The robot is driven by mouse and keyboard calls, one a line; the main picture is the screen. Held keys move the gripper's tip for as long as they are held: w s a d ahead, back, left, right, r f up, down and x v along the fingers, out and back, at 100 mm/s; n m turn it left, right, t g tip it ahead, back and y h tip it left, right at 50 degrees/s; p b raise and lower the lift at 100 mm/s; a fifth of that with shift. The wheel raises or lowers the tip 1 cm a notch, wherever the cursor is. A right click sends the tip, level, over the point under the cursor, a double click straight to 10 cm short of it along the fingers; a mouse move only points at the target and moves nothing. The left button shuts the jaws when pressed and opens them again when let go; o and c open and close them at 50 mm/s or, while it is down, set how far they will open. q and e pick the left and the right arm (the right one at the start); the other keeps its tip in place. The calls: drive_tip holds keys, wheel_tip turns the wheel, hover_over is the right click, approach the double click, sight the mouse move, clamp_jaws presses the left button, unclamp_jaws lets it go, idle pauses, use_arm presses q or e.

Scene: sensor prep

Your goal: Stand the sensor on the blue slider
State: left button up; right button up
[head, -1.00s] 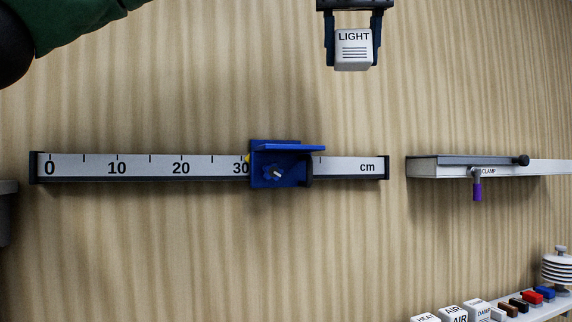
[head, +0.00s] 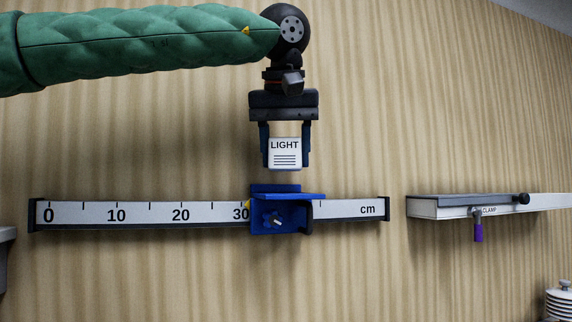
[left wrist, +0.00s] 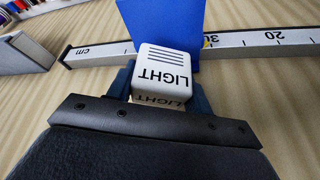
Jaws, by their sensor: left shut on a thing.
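The white sensor (head: 285,155) is a block marked LIGHT, held upright between the fingers of my left gripper (head: 285,160). The blue slider (head: 284,220) sits on the ruler rail just past the 30 mark, its flat shelf facing up. In the head view the sensor hangs above the slider's shelf, with a gap between them. In the left wrist view the sensor (left wrist: 162,72) is between the fingers, with the slider's blue plate (left wrist: 178,30) beyond it. My right gripper is in neither current view.
The ruler rail (head: 150,215) runs along the wall, numbered from 0 to 30. A grey-white bar marked CLAMP (head: 450,210) with a purple handle is to the right. A white ribbed piece (head: 560,303) is at the lower right. The wall around the slider is bare.

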use_arm(q)
drive_tip(key=shift+f+p, duration=0.85)
drive_tip(key=shift+f, duration=0.95)
use_arm(e)
drive_tip(key=shift+s+d+f, duration=0.35)
drive_tip(key=shift+s+f, duration=0.25)
drive_tip(key=shift+s, duration=0.05)
drive_tip(key=shift+s+d+f, duration=0.35)
drive_tip(key=shift+s+f, duration=0.2)
drive_tip(key=shift+s, duration=0.05)
use_arm(q)
drive_tip(key=shift+f, duration=0.1)
drive_tip(key=shift+d+f, duration=0.1)
drive_tip(key=o, duration=1)
use_arm(e)
drive_tip(key=shift+w+r, duration=0.1)
drive_tip(key=shift+w, duration=0.2)
use_arm(q)
drive_tip(key=shift+r, duration=0.2)
